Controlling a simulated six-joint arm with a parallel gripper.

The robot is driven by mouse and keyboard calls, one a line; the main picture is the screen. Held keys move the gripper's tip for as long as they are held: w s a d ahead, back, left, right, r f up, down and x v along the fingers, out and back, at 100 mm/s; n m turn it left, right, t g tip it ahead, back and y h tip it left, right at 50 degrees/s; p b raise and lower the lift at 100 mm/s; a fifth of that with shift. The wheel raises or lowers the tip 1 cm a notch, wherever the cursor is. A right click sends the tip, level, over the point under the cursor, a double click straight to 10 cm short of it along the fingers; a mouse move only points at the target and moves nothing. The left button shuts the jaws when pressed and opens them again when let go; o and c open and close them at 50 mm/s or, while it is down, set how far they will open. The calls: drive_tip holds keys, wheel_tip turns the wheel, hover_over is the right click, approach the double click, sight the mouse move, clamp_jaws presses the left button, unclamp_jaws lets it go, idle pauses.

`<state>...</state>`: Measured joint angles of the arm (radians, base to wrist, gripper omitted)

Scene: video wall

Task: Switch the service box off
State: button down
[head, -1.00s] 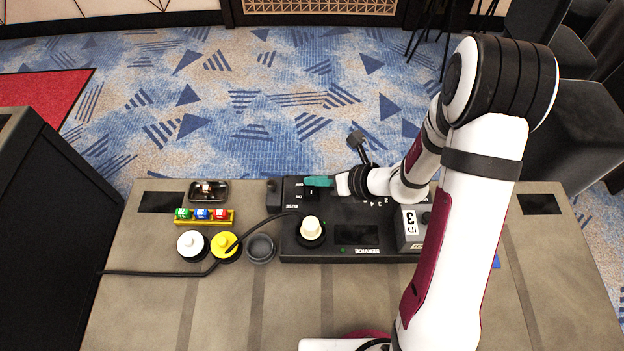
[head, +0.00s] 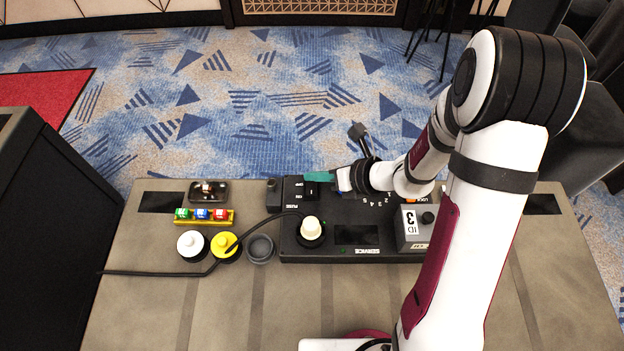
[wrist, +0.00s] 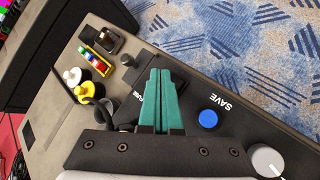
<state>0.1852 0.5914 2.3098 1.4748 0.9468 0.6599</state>
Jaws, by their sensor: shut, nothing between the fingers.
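The service box (head: 385,250) is a black panel at the back of the table in the head view, its lettering upside down. Its black rocker switch (head: 311,192) is at its back left, beside small OFF and ON labels, and shows a white bar mark. My gripper (head: 308,177) has teal fingers pointing left, over the OFF end of the switch. I cannot tell whether they touch it. In the wrist view my gripper (wrist: 160,72) is shut and empty, and its fingers hide most of the switch. A small green light (head: 343,250) shows beside the SERVICE label.
A cream plug (head: 311,228) with a black cable sits on the box. A grey ID 3 block (head: 411,228) stands at right. A blue SAVE button (wrist: 208,119) and a grey knob (wrist: 268,160) are near my fingers. White (head: 191,244) and yellow (head: 225,246) plugs stand at left.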

sight(316, 191)
drive_tip(key=r, duration=0.4)
drive_tip(key=shift+s, duration=0.3)
drive_tip(key=shift+r, duration=0.1)
drive_tip(key=shift+s+a+r, duration=0.1)
drive_tip(key=shift+s+r, duration=0.05)
drive_tip(key=shift+r, duration=0.05)
drive_tip(key=s+a+r+n+g, duration=0.3)
drive_tip(key=s+r+n, duration=0.45)
drive_tip(key=n, duration=0.25)
drive_tip(key=s+d+n+g+h, duration=0.1)
drive_tip(key=s+d+n+h, duration=0.2)
drive_tip(key=s+n, duration=0.5)
drive_tip(key=s+d+r+n+g+h, duration=0.1)
drive_tip(key=s+d+n+h, duration=0.2)
drive_tip(key=s+d+n, duration=0.3)
drive_tip(key=shift+s+r+n+h, duration=0.2)
drive_tip(key=shift+s+n+h, duration=0.1)
drive_tip(key=shift+s+n, duration=0.7)
drive_tip(key=shift+d, duration=0.1)
